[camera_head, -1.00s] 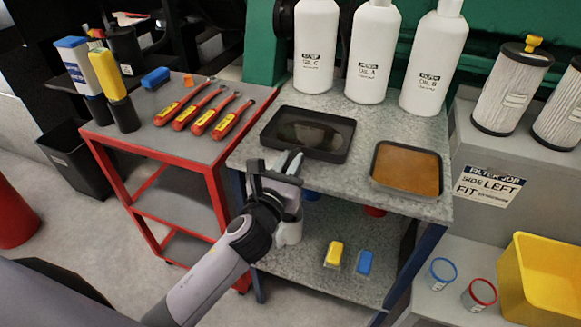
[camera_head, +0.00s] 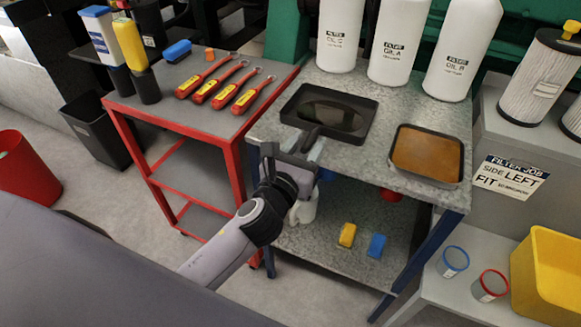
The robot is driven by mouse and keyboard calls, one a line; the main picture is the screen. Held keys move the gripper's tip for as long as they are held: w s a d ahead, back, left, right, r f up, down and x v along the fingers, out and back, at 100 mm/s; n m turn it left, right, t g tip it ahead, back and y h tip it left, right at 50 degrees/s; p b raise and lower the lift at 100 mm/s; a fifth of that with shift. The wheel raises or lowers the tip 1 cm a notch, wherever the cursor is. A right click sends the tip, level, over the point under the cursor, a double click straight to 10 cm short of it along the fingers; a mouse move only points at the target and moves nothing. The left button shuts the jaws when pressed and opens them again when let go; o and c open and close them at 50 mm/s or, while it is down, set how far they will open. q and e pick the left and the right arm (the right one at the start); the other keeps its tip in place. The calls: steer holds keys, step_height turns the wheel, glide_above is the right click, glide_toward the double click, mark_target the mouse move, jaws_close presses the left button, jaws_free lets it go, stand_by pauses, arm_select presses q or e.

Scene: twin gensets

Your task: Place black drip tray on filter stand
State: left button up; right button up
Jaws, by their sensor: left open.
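A black drip tray (camera_head: 361,128) with dark liquid in it lies flat on the grey speckled bench (camera_head: 385,85). A second dark-rimmed tray (camera_head: 427,157), with an orange-brown inside, lies to its right. My left gripper (camera_head: 294,150) is open at the bench's near edge, close to the black tray's near side. I cannot tell whether a finger touches that tray. A grey filter stand (camera_head: 500,130) at the right carries pleated filters (camera_head: 535,80) and a "FILTER JOB SIDE LEFT FIT" sign (camera_head: 507,177). My right gripper does not show.
Three white oil bottles (camera_head: 398,40) stand behind the trays. A red cart (camera_head: 215,120) with red-handled wrenches (camera_head: 212,82) is at left. Yellow (camera_head: 347,234) and blue (camera_head: 377,246) blocks lie on the lower shelf. Two cups and a yellow bin (camera_head: 545,275) are at lower right.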

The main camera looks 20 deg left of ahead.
arm_select(q)
steer(key=s, duration=0.9)
steer(key=s+a+f+n+g, duration=0.1)
steer(key=s+f+n, duration=0.3)
steer(key=n, duration=0.7)
steer(key=s+a+f+n+g+h, duration=0.1)
steer(key=s+f+n+g, duration=0.3)
steer(key=f+n, duration=0.5)
steer(key=s+a+f+n+g, duration=0.1)
steer(key=s+f+n, duration=0.3)
steer(key=n, duration=1)
steer(key=shift+s+f+g+h, duration=0.4)
steer(key=shift+f+g, duration=0.4)
steer(key=shift+f, duration=0.9)
steer(key=shift+a, duration=0.1)
step_height(320, 180, up, 7)
steer(key=p, duration=0.7)
steer(key=shift+s+a+f+p, duration=0.2)
steer(key=shift+a+p, duration=0.15)
steer(key=shift+a, duration=0.05)
